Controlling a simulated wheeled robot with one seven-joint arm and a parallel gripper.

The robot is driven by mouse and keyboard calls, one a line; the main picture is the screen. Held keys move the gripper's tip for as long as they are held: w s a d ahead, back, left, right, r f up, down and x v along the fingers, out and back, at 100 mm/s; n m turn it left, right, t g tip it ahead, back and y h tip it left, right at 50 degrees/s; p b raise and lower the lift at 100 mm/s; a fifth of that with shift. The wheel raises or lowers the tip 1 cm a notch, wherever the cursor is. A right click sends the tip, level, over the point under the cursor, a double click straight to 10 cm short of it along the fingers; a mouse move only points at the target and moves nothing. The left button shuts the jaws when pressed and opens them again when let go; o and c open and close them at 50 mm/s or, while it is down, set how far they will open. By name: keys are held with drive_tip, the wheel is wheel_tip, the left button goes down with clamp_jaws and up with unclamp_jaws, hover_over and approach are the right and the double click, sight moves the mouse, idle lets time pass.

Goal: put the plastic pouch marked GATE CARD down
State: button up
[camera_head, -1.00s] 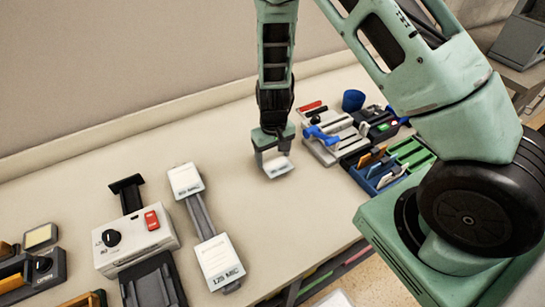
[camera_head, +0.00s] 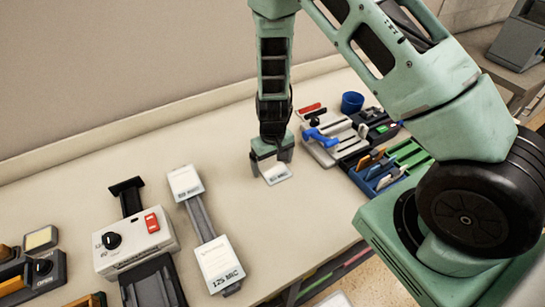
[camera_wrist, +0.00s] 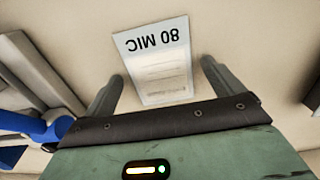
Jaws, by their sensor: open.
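A small white plastic pouch (camera_head: 278,174) lies on the bare middle of the pale table. The wrist view shows the pouch (camera_wrist: 160,70) with "80 MIC" in dark print, upside down in the picture. Fainter lines below it are too small to read, and I cannot make out GATE CARD. My gripper (camera_head: 271,160) is low over the pouch's far edge. In the wrist view the fingers of my gripper (camera_wrist: 160,90) stand apart, one on each side of the pouch, with gaps between.
A white device with a knob and red switch (camera_head: 135,243) stands further left. A blue cup (camera_head: 352,102) and a blue rack of cards (camera_head: 372,182) are at right.

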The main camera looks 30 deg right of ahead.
wheel_tip(320, 180, up, 12)
drive_tip(key=b, duration=0.3)
drive_tip(key=s+a+r+n+y, duration=0.2)
drive_tip(key=s+a+r+n, duration=0.2)
drive_tip(key=s+a+r, duration=0.65)
drive_tip(key=s+a+r+n+h, duration=0.1)
drive_tip(key=s+a+r+n, duration=0.2)
drive_tip(key=s, duration=0.9)
drive_tip(key=shift+s+a, duration=0.15)
drive_tip(key=shift+s, duration=0.05)
drive_tip(key=shift+o, duration=0.6)
drive_tip(key=shift+s+r+n, duration=0.15)
drive_tip(key=shift+s+n, duration=0.15)
drive_tip(key=m+t+h+b, duration=0.1)
drive_tip(key=m+b, duration=0.3)
drive_tip(key=m, duration=0.4)
hover_over(274, 169)
wheel_tip(274, 169, down, 20)
drive_tip(key=shift+s+r, duration=0.1)
drive_tip(key=shift+w+f+p, duration=0.15)
drive_tip(key=shift+f+p, duration=0.25)
drive_tip(key=shift+f, duration=1.1)
drive_tip(key=shift+w+f+p, duration=0.15)
drive_tip(key=shift+f+p, duration=0.25)
drive_tip(key=shift+f, duration=1.05)
drive_tip(key=c, duration=1.1)
